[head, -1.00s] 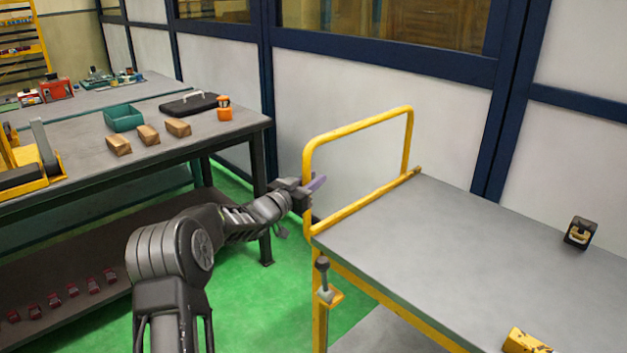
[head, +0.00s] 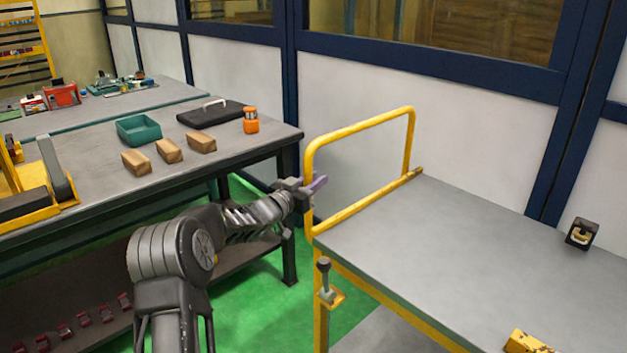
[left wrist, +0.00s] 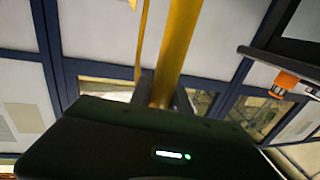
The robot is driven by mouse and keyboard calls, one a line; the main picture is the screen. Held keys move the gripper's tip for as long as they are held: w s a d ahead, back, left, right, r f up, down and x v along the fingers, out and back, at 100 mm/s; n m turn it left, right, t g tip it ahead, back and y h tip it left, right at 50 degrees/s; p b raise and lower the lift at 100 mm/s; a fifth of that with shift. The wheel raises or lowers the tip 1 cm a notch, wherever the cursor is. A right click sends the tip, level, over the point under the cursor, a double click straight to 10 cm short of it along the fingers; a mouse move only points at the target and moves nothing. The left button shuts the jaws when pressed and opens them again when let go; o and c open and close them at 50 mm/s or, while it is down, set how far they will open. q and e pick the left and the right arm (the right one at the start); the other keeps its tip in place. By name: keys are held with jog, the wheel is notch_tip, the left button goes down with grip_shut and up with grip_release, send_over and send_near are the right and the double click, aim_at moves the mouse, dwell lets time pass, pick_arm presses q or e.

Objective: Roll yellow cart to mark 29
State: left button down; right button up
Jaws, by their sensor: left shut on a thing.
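The yellow cart (head: 365,126) stands at the right in the head view, with a grey top (head: 440,240) and a yellow tube handle at its left end. My left gripper (head: 308,188) is shut on the handle's near upright. In the left wrist view the yellow tube (left wrist: 176,50) runs down between the fingers of my left gripper (left wrist: 165,98). My right gripper is not in view. No floor mark with the number 29 shows.
A workbench (head: 235,155) stands close to the left of the cart, with wooden blocks (head: 169,151), a teal tray (head: 139,130) and an orange item (head: 250,121). A panelled wall (head: 440,120) is behind. Green floor (head: 255,275) shows between bench and cart.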

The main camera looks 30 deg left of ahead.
pick_arm(q)
jog(key=shift+a+r, duration=0.1)
jog(key=shift+a, duration=0.2)
jog(key=c, duration=1.4)
grip_release()
jog(key=shift+a, duration=0.1)
jog(key=shift+o, duration=0.8)
jog(key=shift+s, duration=0.1)
jog(key=s, duration=0.7)
jog(key=shift+s+a, duration=0.25)
jog(key=shift+s, duration=0.05)
